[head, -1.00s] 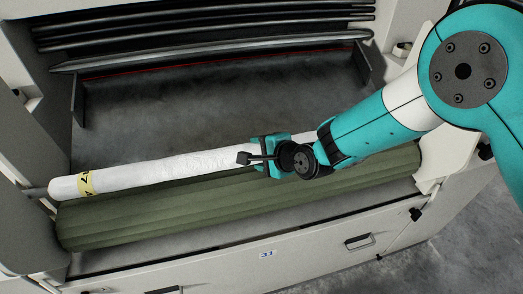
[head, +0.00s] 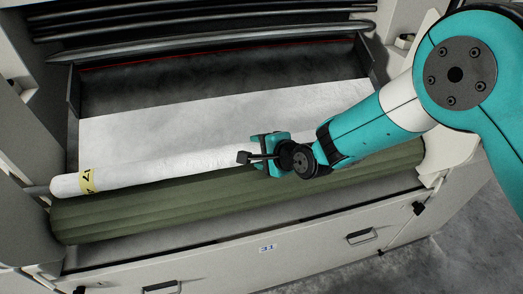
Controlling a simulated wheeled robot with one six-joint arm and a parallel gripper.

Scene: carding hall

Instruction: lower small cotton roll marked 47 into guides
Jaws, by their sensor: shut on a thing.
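The small cotton roll (head: 160,170) is long and white, with a yellow band (head: 87,181) near its left end. The band bears dark marks; a 7 can be made out. A grey rod (head: 37,190) sticks out of its left end and reaches the left side wall, where the guide is hard to make out. The roll lies along the back of a green fluted roller (head: 200,205). My gripper (head: 263,152) is shut on the roll right of its middle. The gripper and arm hide the roll's right end. The pale right side piece (head: 452,148) stands beyond the green roller's end.
A white sheet (head: 230,112) lies flat behind the roll, up to a dark plate (head: 200,75) with a red line. Dark bars (head: 200,25) cross the back. A front panel (head: 215,258) has handles and a label marked 31. Grey floor lies at right.

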